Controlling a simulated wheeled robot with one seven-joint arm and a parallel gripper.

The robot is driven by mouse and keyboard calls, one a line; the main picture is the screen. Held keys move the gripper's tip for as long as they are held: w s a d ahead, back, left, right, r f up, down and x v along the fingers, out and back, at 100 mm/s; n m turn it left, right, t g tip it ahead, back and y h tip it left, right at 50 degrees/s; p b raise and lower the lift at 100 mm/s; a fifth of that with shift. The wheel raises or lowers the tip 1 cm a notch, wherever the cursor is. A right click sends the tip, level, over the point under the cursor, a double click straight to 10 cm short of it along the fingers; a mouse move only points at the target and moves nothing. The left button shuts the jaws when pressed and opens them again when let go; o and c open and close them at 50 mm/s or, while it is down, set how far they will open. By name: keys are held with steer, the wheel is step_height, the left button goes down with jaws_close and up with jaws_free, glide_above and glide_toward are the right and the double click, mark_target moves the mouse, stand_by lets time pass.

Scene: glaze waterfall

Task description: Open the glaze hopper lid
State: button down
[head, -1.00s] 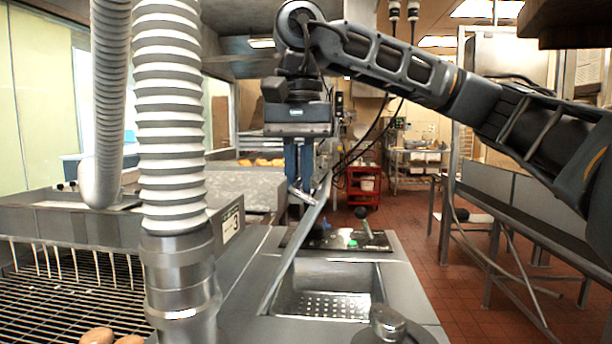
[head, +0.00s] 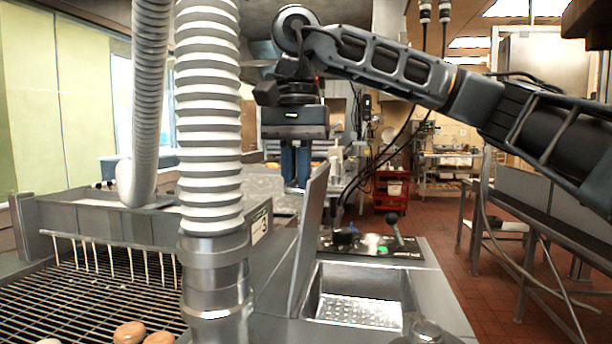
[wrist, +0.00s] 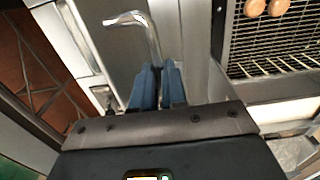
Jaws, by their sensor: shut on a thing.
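The glaze hopper (head: 312,300) is a rectangular metal basin with a perforated bottom, in the lower middle of the head view. Its lid (head: 308,240) is a thin grey metal panel standing steeply up along the basin's left side, so the basin's mouth is uncovered. My gripper (head: 296,168) points down just left of the lid's top edge. In the wrist view its blue fingers (wrist: 156,86) are shut on a bent shiny metal handle (wrist: 140,22) that sticks out past them.
A ribbed white hose (head: 208,120) stands close left of the lid. A wire rack (head: 85,300) with brown doughnuts (head: 129,334) lies at lower left. A control panel (head: 370,246) with a black-knobbed lever sits behind the basin. Open tiled floor (head: 440,215) lies to the right.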

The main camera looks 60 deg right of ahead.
steer(key=shift+w+a+f, duration=0.2)
steer(key=shift+w+a, duration=0.1)
steer(key=shift+w, duration=0.55)
steer(key=shift+w+a+f, duration=0.2)
steer(key=shift+w+a, duration=0.1)
steer(key=shift+w, duration=0.5)
steer(key=shift+w+a+f, duration=0.2)
steer(key=shift+w+a, duration=0.1)
steer(key=shift+w, duration=0.55)
steer(key=c, duration=1)
jaws_free()
steer(key=shift+r, duration=0.1)
step_height(320, 180, up, 9)
steer(key=p, duration=0.5)
steer(key=shift+s, duration=0.1)
